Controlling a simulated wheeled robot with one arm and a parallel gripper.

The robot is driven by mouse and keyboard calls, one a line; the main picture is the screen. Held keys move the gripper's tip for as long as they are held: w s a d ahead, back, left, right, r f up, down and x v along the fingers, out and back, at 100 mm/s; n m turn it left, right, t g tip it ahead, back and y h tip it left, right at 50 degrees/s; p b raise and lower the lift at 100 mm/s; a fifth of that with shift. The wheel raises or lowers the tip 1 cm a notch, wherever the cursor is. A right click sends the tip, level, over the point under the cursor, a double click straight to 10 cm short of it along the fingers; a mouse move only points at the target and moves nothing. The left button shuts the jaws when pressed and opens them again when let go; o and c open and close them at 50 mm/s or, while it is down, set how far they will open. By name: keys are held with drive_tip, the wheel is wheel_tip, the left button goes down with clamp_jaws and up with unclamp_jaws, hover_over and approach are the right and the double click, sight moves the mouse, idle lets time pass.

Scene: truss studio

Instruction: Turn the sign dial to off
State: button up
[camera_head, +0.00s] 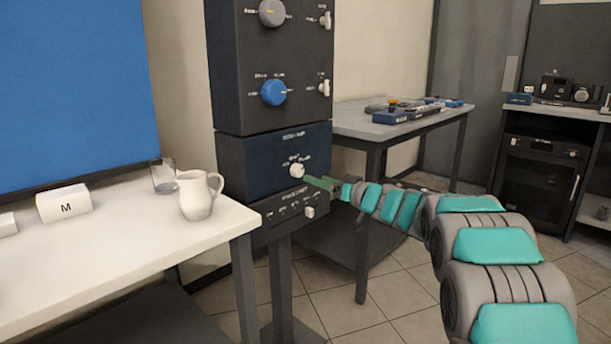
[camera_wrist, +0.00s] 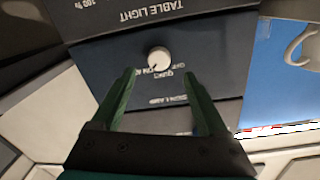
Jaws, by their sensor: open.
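The sign dial (camera_head: 297,170) is a small white round knob on the dark navy panel of the tall control stack. In the wrist view the dial (camera_wrist: 158,57) appears upside down, just beyond and between my fingertips, with a dark mark on its lower left edge. Small labels beside it are too blurred to read surely. My gripper (camera_wrist: 158,78) has green fingers spread apart and empty, one on each side of the dial's line. In the head view my gripper (camera_head: 314,182) reaches the panel from the right, just below the dial; contact cannot be told.
A panel below, marked TABLE LIGHT (camera_wrist: 150,14), has a white slider knob (camera_head: 310,211). Above are a blue dial (camera_head: 273,92), a grey dial (camera_head: 272,13) and white switches. A white table (camera_head: 120,250) at left holds a jug (camera_head: 196,196) and a glass (camera_head: 163,176).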

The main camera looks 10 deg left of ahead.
sight(300, 172)
drive_tip(key=shift+x, duration=3.2)
drive_tip(key=shift+d, duration=0.1)
clamp_jaws()
